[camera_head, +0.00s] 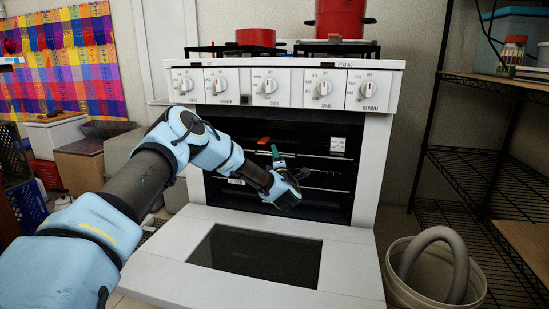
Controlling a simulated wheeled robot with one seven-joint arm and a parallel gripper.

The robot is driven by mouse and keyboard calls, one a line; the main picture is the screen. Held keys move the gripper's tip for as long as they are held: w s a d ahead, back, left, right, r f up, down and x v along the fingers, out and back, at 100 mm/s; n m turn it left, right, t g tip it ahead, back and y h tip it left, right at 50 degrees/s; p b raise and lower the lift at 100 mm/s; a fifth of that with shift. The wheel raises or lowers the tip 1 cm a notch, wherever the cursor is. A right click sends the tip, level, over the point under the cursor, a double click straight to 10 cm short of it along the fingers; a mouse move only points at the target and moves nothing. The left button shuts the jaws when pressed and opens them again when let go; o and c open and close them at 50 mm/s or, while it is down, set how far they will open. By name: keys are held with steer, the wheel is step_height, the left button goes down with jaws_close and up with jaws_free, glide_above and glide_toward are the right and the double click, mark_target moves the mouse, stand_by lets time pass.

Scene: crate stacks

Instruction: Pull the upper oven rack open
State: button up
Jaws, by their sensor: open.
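The white oven (370,170) stands in front of me with its door (160,270) folded down flat, the dark window facing up. Inside the dark cavity, the thin bars of the upper oven rack (325,157) run across, with lower bars (325,189) beneath. My arm reaches in from the left, and my gripper (286,168) is open at the oven mouth, just in front of the racks. The hand hides part of the rack bars. I cannot tell whether a finger touches the upper rack.
Red pots (340,18) stand on the stovetop above the knob panel (285,87). A bin with a grey hose (395,280) stands right of the open door, before a black wire shelf (470,160). Boxes (85,160) crowd the left. The space above the door is free right of my arm.

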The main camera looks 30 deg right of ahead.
jaws_close()
stand_by(0.3)
steer(key=shift+r, duration=0.25)
stand_by(0.9)
